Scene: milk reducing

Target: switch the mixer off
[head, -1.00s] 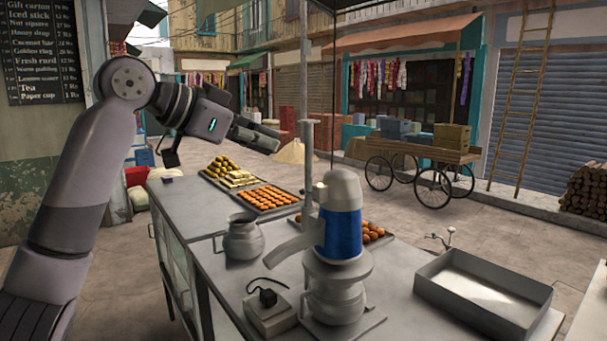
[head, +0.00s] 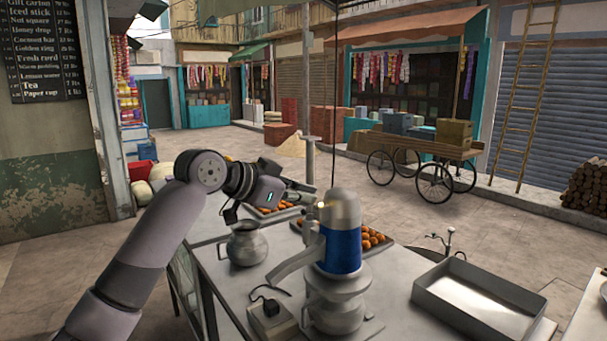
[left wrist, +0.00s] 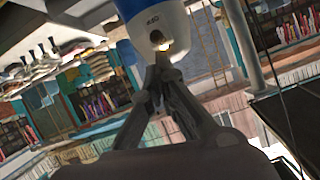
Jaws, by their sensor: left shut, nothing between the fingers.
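The mixer (head: 341,250), with a silver top and a blue band, stands upright on the metal counter (head: 232,290). My right gripper is out of view.
A metal pot (head: 246,244) stands left of the mixer, and a socket box (head: 272,318) with a plug is in front. Trays of orange sweets (head: 372,240) lie behind it. A steel basin (head: 478,300) is to the right. The cart (head: 428,146) stands well away.

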